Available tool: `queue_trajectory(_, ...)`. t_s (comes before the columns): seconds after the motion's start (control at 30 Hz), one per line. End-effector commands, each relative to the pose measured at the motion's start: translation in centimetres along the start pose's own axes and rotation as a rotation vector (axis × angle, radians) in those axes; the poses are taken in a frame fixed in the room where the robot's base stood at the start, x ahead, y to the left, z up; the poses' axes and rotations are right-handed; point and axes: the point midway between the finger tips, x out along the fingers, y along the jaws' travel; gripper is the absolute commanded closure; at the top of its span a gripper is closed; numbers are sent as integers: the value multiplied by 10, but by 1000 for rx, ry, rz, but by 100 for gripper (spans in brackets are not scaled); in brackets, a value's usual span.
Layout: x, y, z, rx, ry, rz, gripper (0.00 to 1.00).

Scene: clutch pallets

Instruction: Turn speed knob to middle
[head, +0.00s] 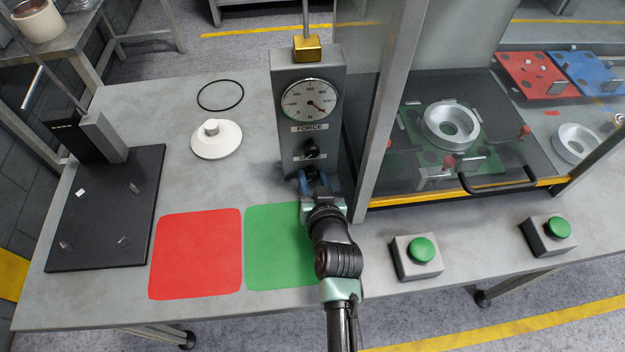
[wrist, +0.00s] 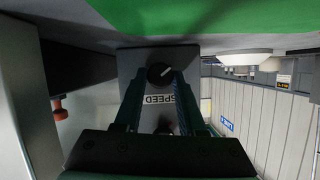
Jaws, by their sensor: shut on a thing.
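The grey control box (head: 336,110) stands upright on the table, with a round dial (head: 310,100) and a FORCE label on its face. The black speed knob (wrist: 160,74) sits beside the SPEED label (wrist: 158,99) in the wrist view. Its pale pointer mark slants to the upper right there. My gripper (wrist: 160,78) has its two fingertips on either side of this knob and is shut on it. In the head view my gripper (head: 312,182) reaches the lower front of the box and partly hides the knob. Another black knob (head: 311,149) shows above it.
A green mat (head: 272,245) and a red mat (head: 196,252) lie in front of the box. A glass-walled press station with a yellow-edged frame (head: 390,205) stands close on the right. Green push buttons (head: 422,250) sit at the front right. A white disc (head: 217,140) lies left.

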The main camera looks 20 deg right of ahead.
Motion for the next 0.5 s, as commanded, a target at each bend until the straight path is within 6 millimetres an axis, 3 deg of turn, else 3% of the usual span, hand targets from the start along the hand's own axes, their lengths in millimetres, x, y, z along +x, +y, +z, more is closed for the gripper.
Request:
queue_trajectory(0.23,2,3,5,191,1,-80,100)
queue_trajectory(0.5,0,2,1,238,-2,-101,100)
